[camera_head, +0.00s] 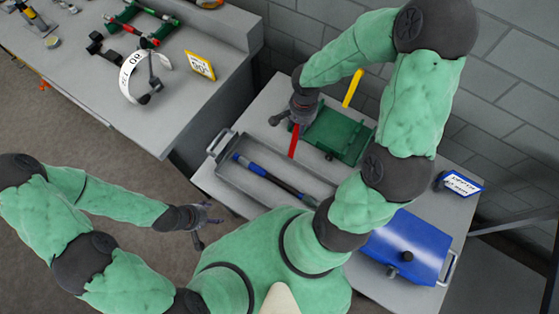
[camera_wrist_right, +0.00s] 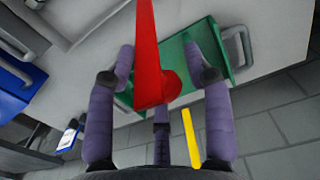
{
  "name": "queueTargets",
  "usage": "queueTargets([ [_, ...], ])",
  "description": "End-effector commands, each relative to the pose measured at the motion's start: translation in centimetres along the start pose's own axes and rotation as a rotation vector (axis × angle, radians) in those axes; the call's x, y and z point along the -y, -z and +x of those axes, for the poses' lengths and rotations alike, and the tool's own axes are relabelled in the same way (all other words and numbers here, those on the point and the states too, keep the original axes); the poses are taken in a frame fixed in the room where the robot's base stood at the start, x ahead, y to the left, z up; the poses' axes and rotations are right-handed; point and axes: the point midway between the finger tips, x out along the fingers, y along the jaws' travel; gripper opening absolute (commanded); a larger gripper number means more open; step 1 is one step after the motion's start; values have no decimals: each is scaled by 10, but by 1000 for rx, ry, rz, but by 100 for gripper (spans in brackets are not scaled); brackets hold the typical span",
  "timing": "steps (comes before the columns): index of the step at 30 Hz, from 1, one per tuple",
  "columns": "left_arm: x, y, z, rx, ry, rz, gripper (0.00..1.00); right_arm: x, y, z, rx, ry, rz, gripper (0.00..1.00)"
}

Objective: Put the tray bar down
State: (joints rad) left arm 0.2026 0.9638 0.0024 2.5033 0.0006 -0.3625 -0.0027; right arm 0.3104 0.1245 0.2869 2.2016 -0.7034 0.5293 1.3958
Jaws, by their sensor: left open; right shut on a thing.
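The red bar (camera_head: 293,142) is in my right gripper (camera_head: 294,114), over the left edge of the green tray (camera_head: 362,142). In the right wrist view the red bar (camera_wrist_right: 147,45) runs up between the purple fingers of my right gripper (camera_wrist_right: 160,72), with the green tray (camera_wrist_right: 178,56) behind it. I cannot tell whether the bar touches the tray. My left gripper (camera_head: 200,219) is open and empty, beside the table's left front corner. A yellow bar (camera_head: 353,88) stands at the tray's far side and also shows in the right wrist view (camera_wrist_right: 191,138).
A grey open box (camera_head: 223,165) in front of the green tray holds a blue-and-black tool (camera_head: 268,178). A blue lidded box (camera_head: 405,246) is at the right, near a blue-edged label (camera_head: 462,184). A bench (camera_head: 185,112) with tools and a yellow sign (camera_head: 200,64) stands left.

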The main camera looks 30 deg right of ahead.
Motion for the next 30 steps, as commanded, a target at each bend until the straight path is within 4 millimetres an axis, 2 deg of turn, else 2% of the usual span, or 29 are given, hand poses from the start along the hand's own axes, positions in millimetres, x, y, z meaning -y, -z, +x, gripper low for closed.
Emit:
queueTargets([
  [1, 0, 0, 0, 0, 0, 0, 69, 1, 1, -1, -2, 4, 1, 32],
  [3, 0, 0, 0, 0, 0, 0, 69, 1, 1, -1, -2, 4, 1, 19],
  [4, 0, 0, 0, 0, 0, 0, 69, 1, 1, -1, -2, 4, 1, 18],
  [17, 0, 0, 1, 0, 0, 0, 69, 2, 1, -1, -4, 6, 2, 17],
  [30, 5, 0, 15, 0, 0, 0, 69, 1, -25, 1, 0, 3, -1, 16],
])
